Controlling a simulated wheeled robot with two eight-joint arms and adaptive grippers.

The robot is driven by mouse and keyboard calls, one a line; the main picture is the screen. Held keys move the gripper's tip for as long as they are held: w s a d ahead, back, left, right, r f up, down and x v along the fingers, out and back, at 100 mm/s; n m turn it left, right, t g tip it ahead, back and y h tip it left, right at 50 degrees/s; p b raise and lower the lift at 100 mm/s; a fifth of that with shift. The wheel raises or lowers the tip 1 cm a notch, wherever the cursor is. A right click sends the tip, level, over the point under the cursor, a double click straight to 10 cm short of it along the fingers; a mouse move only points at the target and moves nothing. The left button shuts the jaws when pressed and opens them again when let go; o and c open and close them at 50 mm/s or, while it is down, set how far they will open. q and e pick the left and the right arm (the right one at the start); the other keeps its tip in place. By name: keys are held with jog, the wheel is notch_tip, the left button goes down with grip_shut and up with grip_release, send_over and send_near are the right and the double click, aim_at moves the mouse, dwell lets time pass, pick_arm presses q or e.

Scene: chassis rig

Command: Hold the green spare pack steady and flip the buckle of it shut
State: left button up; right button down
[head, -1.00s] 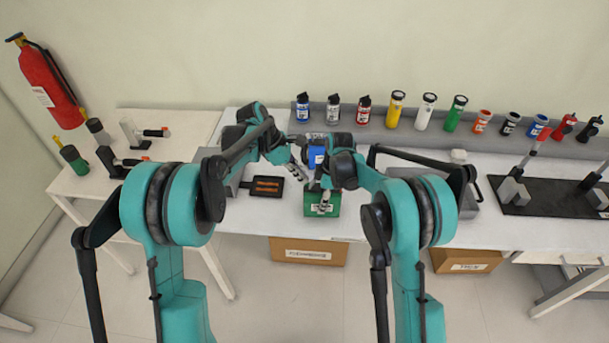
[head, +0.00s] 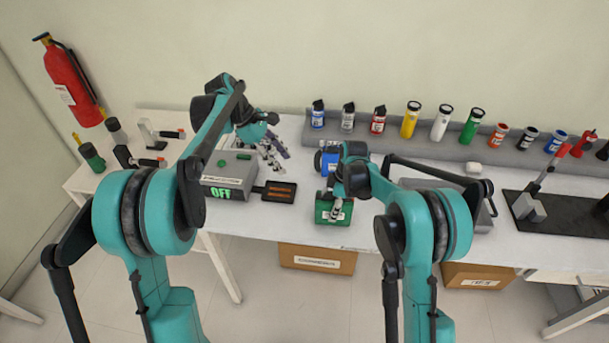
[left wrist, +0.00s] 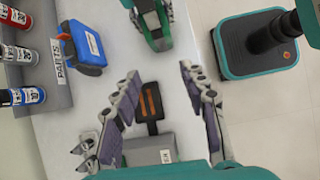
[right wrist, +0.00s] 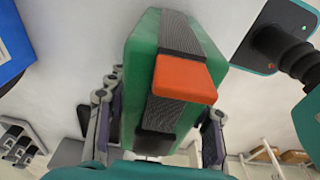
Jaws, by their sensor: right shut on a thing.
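The green spare pack (head: 321,211) sits near the front edge of the white table. My right gripper (head: 337,208) is shut on it, with a finger along each side in the right wrist view. There the pack (right wrist: 145,50) shows a dark strap and an orange buckle piece (right wrist: 185,78) lying across the strap; I cannot tell if the buckle is latched. My left gripper (head: 272,153) is wide open and empty, back and left of the pack. In the left wrist view its spread fingers (left wrist: 160,75) are apart from the pack (left wrist: 155,35).
A grey box (head: 230,178) with a green OFF display and a dark tray (head: 280,191) with orange strips lie left of the pack. A blue pack (head: 325,160) stands behind it. Bottles and cups line a grey ledge (head: 395,135) at the back.

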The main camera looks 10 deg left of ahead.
pick_arm(q)
jog(key=f+m, duration=0.1)
jog(key=m, duration=0.3)
jog(key=m+h, duration=0.7)
jog(key=m, duration=2.4)
send_near(326, 188)
jog(key=x, duration=0.8)
jog(key=shift+d+f, duration=0.2)
grip_shut()
